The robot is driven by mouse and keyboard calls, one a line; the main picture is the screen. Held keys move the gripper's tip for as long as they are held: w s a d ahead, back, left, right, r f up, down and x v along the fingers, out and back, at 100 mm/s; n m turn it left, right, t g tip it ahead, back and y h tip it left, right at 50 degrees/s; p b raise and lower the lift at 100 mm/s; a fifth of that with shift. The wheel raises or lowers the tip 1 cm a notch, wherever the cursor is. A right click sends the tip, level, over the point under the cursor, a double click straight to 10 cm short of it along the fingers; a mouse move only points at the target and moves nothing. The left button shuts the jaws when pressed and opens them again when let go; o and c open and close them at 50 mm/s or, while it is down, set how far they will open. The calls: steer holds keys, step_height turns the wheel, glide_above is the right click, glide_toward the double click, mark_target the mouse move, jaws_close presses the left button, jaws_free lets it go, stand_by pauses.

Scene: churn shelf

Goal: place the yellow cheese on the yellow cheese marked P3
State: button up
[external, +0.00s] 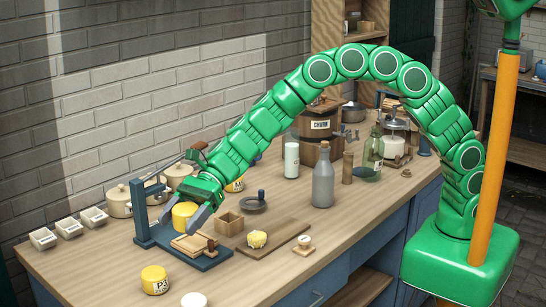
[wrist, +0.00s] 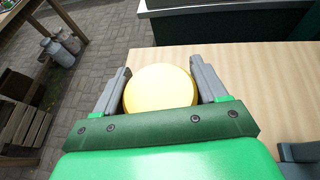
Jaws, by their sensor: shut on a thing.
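My gripper (external: 190,217) is shut on a yellow cheese (external: 183,213), a plain round block, held above the blue-framed press on the left part of the counter. In the wrist view the same cheese (wrist: 160,88) sits between the two grey fingers. The yellow cheese marked P3 (external: 155,280) stands on the bare wood near the front left, apart from and in front of the gripper. Its top is clear. P3 cannot be made out in the wrist view.
The blue-framed press (external: 143,220) with a wooden board stands under and beside the gripper. A white round thing (external: 194,299) lies right of P3. Another yellow cheese (external: 236,185) is partly hidden behind my arm.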

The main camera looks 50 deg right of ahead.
steer(key=w+a+f, duration=0.2)
steer(key=w+a, duration=0.1)
steer(key=a, duration=0.1)
glide_above(155, 269)
steer(key=d, duration=0.1)
steer(key=f, duration=0.4)
steer(key=shift+s+d+f, duration=0.15)
steer(key=shift+s, duration=0.15)
steer(key=shift+w+a+f, duration=0.3)
steer(key=shift+a+f, duration=0.2)
steer(key=shift+f, duration=0.15)
step_height(155, 269, down, 3)
steer(key=shift+f, duration=0.15)
steer(key=o, duration=1.1)
steer(key=shift+o, duration=0.2)
